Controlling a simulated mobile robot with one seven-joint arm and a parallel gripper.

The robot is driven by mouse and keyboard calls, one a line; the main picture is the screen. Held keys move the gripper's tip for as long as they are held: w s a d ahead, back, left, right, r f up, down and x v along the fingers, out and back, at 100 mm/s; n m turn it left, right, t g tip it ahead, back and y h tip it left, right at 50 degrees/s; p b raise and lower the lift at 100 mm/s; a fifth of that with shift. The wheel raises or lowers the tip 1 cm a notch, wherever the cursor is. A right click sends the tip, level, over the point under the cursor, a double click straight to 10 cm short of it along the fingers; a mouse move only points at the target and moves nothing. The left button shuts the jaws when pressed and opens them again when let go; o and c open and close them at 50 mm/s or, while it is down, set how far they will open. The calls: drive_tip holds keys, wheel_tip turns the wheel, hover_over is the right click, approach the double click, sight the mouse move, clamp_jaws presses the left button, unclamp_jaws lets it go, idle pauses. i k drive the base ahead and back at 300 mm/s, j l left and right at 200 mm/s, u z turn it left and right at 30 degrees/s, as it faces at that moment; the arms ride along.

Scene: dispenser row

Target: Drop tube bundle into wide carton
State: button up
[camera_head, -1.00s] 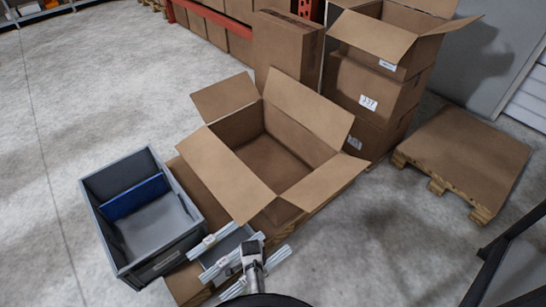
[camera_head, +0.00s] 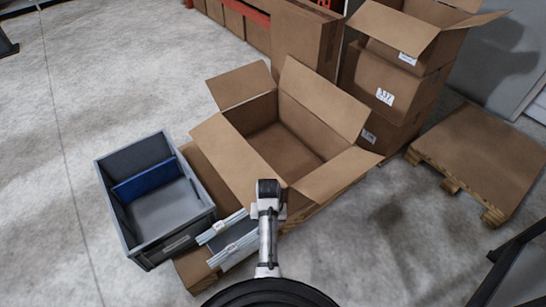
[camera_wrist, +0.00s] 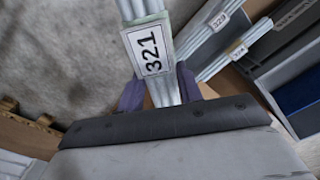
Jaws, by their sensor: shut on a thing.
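The tube bundle (camera_wrist: 150,50), pale tubes with a white label reading 321, is clamped between the purple jaws of my gripper (camera_wrist: 160,92) in the wrist view. In the head view my gripper (camera_head: 268,190) appears over the near corner of the wide carton, and the arm hides most of the bundle. The wide carton (camera_head: 322,98) stands open with its flaps spread, and its visible inside looks empty. I cannot tell the bundle's height above it.
More tube bundles (camera_head: 228,238) lie across a grey tray left of my arm; they also show in the wrist view (camera_wrist: 215,45). A grey bin (camera_head: 160,245) with a blue divider is at left. Stacked cartons (camera_head: 385,85) stand behind, and a pallet (camera_head: 475,155) is at right.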

sight(285, 162)
drive_tip(key=i+l+u, duration=0.45)
drive_tip(key=i, duration=0.2)
drive_tip(key=i+l+u, duration=0.45)
drive_tip(key=i+l, duration=0.1)
drive_tip(key=l, duration=0.05)
